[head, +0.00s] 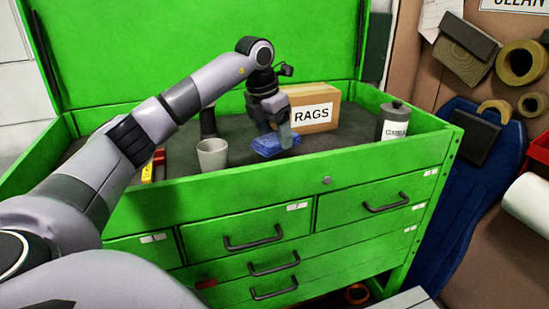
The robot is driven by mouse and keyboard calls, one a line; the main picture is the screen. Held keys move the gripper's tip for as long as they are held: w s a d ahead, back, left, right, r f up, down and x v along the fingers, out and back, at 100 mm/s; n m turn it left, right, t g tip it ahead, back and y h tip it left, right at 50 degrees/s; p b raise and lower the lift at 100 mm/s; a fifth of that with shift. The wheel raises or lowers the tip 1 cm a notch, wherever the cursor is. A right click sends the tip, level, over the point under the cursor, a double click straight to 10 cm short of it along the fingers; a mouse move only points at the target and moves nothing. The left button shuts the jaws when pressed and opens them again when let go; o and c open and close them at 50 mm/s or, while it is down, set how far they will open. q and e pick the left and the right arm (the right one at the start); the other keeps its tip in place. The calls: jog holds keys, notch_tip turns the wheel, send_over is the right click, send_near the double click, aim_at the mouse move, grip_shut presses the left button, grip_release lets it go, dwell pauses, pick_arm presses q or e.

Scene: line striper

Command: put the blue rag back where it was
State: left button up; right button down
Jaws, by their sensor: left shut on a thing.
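The blue rag (268,146) is a folded cloth in the open top of the green tool chest. My left gripper (285,137) is shut on the rag, pointing down, just in front of the cardboard box labelled RAGS (318,112). I cannot tell whether the rag touches the chest's dark floor. The inside of the box is not visible from here. My right gripper is not in view.
A grey cup (212,154) stands left of the rag, and a grey canister (394,121) stands at the chest's right end. Red and yellow tools (153,168) lie at the left. The green chest's front rim (330,169) borders the tray.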

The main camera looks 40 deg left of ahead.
aim_at(264, 141)
pick_arm(q)
notch_tip(264, 141, down, 6)
jog(key=shift+f, duration=0.25)
jog(key=shift+f, duration=0.15)
jog(key=o, duration=1)
jog(key=v, duration=1.2)
jog(key=shift+r, duration=0.25)
jog(key=shift+w, duration=0.1)
jog(key=shift+f, duration=0.1)
